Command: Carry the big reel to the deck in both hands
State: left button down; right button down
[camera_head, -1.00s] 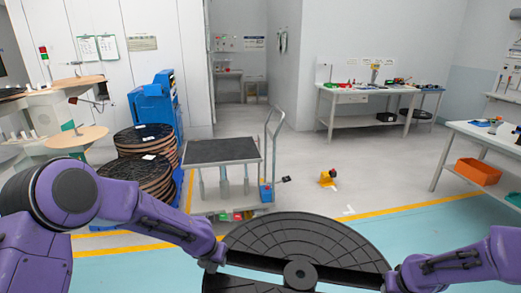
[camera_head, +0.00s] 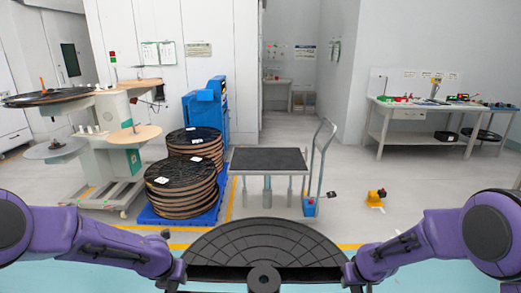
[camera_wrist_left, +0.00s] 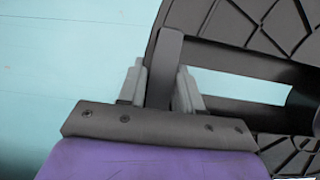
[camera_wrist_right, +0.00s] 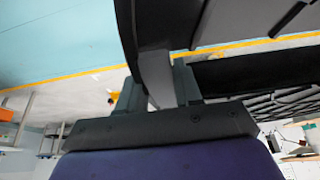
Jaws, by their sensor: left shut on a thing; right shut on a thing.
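The big reel (camera_head: 265,243) is a wide black ribbed disc with a round hub (camera_head: 263,279), held in front of me at the bottom of the head view. Its lower part is cut off by the frame. My left gripper (camera_wrist_left: 160,85) is shut on the reel's left rim, and my right gripper (camera_wrist_right: 157,88) is shut on its right rim. In the head view the arms reach in from both sides. A wheeled cart with a flat black deck (camera_head: 268,160) stands ahead, beyond the reel. The deck is bare and apart from the reel.
Stacked reels (camera_head: 181,190) stand on a blue pallet (camera_head: 180,217) left of the cart, with a blue machine (camera_head: 206,108) behind. The cart's handle (camera_head: 322,150) rises on its right. A yellow-orange object (camera_head: 375,198) lies on the floor further right. A rewind station (camera_head: 110,165) is at left.

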aim_at(268, 157)
jog(key=z, duration=0.05)
jog(key=i, duration=3.95)
jog(key=u, duration=0.1)
